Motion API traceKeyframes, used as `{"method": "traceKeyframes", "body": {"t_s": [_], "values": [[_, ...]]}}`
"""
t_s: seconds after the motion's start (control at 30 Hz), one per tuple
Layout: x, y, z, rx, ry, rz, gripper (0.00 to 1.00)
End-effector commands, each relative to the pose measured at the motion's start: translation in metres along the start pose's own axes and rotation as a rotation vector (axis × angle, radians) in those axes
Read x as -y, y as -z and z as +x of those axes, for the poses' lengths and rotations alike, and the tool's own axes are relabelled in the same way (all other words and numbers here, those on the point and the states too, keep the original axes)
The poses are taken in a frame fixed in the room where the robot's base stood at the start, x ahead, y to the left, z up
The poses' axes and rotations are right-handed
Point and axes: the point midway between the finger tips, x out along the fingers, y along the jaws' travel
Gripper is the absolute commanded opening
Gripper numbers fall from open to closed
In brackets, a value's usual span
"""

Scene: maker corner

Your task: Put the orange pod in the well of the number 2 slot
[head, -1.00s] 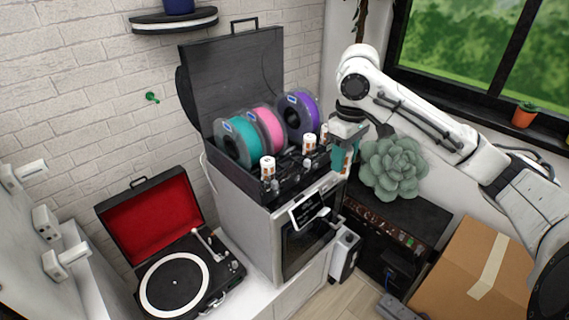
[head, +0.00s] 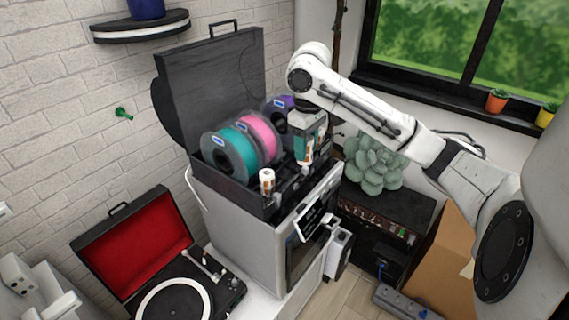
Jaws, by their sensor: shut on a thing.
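My gripper (head: 307,150), with teal fingers, is over the right part of the open black case (head: 236,194). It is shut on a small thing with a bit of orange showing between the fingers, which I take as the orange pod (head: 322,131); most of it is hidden. A white cylinder with an orange-brown band (head: 267,180) stands at the front left of the case. The slots lie in a row along the case's front; their numbers are too small to read, and my gripper covers part of the row. I cannot tell which one is number 2.
Teal (head: 230,156), pink (head: 258,138) and purple (head: 279,118) spools stand in the case behind the row. The raised lid (head: 210,85) is behind them. A green succulent (head: 374,165) is close on the right. A red-lined turntable (head: 135,245) sits lower left.

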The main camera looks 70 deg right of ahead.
Motion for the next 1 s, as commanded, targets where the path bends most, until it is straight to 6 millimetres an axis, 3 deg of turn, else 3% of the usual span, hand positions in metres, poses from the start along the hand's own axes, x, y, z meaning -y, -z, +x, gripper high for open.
{"method": "traceKeyframes", "body": {"t_s": [0.13,0.4,0.77,0.9,1.0], "values": [[-0.006,0.032,0.016,0.003,0.005,0.000,0.06],[-0.016,0.066,0.059,-0.001,0.004,0.001,0.06],[-0.020,0.077,0.075,0.003,0.003,0.001,0.06],[-0.022,0.075,0.099,0.002,-0.002,0.002,0.06],[-0.021,0.076,0.105,0.000,-0.002,0.000,0.06]]}}
